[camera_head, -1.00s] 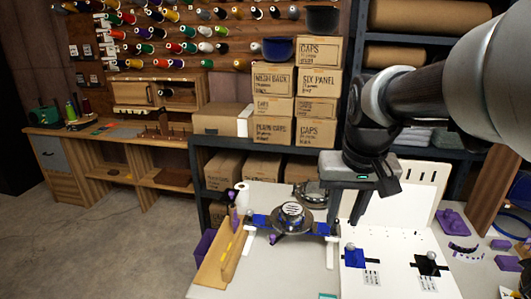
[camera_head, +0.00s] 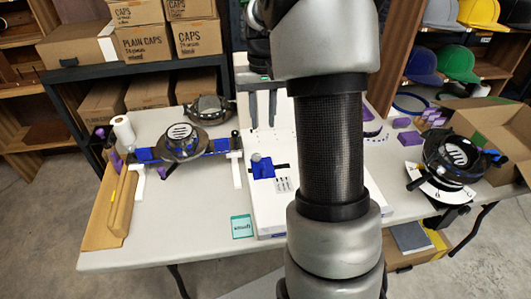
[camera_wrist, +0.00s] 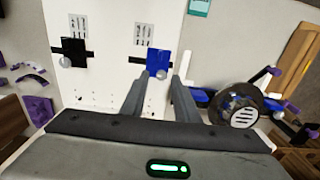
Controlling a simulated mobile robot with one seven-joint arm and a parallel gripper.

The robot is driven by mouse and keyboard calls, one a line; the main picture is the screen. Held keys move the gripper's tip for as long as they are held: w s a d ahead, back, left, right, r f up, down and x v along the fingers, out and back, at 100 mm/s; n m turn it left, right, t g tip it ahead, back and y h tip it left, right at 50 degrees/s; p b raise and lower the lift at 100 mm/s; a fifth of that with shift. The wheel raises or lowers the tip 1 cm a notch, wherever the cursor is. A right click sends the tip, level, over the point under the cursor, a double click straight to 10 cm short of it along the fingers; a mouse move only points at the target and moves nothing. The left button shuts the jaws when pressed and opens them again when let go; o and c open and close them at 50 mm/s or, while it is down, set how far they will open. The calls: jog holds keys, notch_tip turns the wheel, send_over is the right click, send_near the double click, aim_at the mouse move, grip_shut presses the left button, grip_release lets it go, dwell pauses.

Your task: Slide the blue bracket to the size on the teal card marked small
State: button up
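The blue bracket (camera_head: 264,170) with a grey round knob sits on a white board (camera_head: 262,220), beside a small printed scale. It also shows in the wrist view (camera_wrist: 158,60), just beyond my fingertips. My gripper (camera_head: 262,118) points down above the board, behind the bracket in the head view. In the wrist view my gripper (camera_wrist: 160,80) has its two fingers apart with nothing held between them. The teal card (camera_head: 242,227) lies on the table at the board's left front corner; its lettering is too small to read surely. My arm hides the board's right part in the head view.
A black bracket (camera_wrist: 73,50) sits on the same board. A cap holder on a blue rail (camera_head: 183,143) stands to the left, near a wooden piece (camera_head: 122,203). A black cap frame (camera_head: 452,160) stands to the right. Table front left is clear.

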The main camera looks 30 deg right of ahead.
aim_at(263, 166)
notch_tip(263, 166, down, 17)
jog(key=b, duration=0.4)
jog(key=shift+f, duration=0.2)
grip_shut()
